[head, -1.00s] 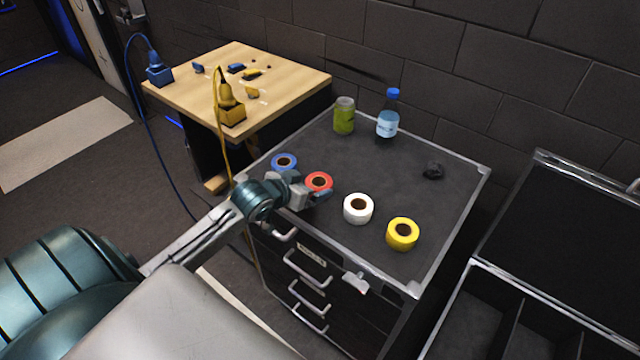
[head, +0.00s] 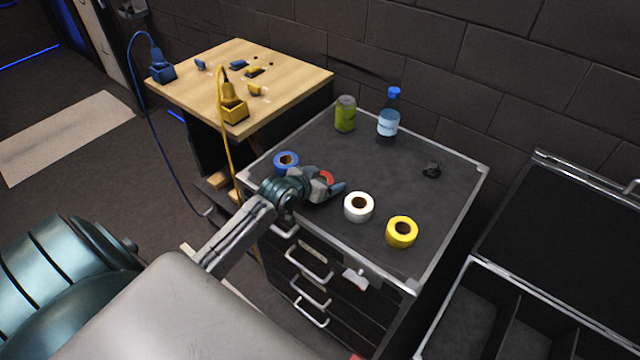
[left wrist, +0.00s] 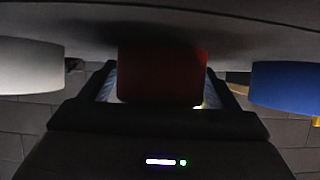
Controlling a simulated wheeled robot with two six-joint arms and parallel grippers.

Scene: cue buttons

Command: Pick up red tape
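The red tape (head: 327,177) lies on the dark top of the drawer cabinet (head: 420,205), partly hidden by my left gripper (head: 335,184). In the left wrist view the red tape (left wrist: 162,75) fills the middle, between the two fingers of the left gripper (left wrist: 162,90). The fingers are spread to either side of the roll. Whether they touch it is hard to tell. My right gripper is not in view.
A blue tape (head: 286,161) lies to the left and a white tape (head: 359,207) to the right, both close to the gripper. A yellow tape (head: 401,232) is farther right. A green can (head: 345,114) and a bottle (head: 388,122) stand at the back.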

